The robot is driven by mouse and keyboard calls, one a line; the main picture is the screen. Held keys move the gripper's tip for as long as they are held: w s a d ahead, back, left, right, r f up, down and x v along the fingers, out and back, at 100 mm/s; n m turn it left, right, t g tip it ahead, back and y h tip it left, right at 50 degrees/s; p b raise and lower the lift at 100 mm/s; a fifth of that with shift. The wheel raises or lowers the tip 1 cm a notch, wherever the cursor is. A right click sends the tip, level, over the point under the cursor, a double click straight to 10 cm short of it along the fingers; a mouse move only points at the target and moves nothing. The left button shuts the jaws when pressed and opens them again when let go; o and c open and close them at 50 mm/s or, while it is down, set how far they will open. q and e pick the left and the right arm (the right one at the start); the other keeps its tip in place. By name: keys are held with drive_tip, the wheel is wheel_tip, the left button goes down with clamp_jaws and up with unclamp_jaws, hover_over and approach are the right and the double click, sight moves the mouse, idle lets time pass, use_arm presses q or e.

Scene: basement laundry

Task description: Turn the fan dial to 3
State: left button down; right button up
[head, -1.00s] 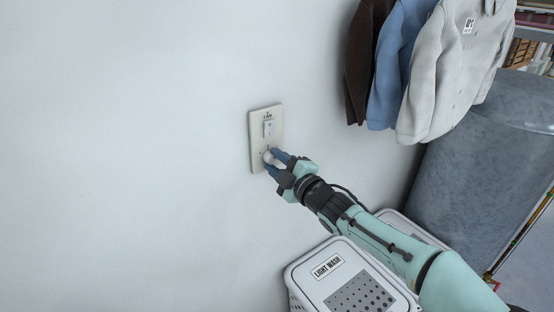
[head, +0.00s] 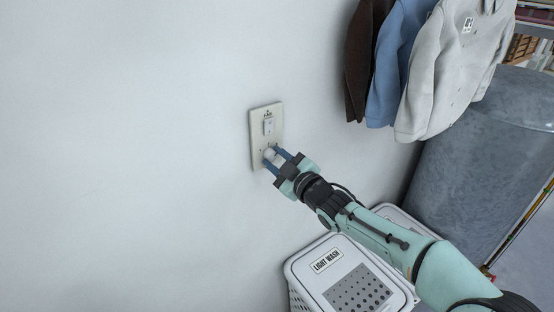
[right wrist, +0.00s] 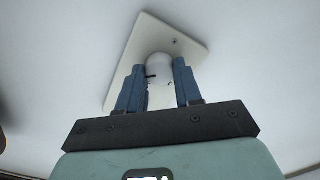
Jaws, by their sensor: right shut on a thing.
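The round white dial (head: 269,155) sits below the switch. My right gripper (head: 271,157) has its blue fingers on either side of the dial and is shut on it. In the right wrist view the dial (right wrist: 159,64) shows between the fingertips, with a dark mark on its side. The dial's numbers are too small to read and partly hidden by the fingers. My left gripper is not in view.
A white LIGHT WASH hamper (head: 327,285) stands below my right arm. A brown, a blue and a white garment (head: 440,80) hang at the upper right, by a large grey tank (head: 480,150). The wall left of the plate is bare.

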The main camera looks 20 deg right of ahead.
drive_tip(key=o, duration=1)
drive_tip(key=shift+o, duration=0.2)
drive_tip(key=shift+s+d, duration=0.1)
drive_tip(key=shift+s, duration=0.05)
drive_tip(key=b+v, duration=0.1)
drive_tip(key=v, duration=1.2)
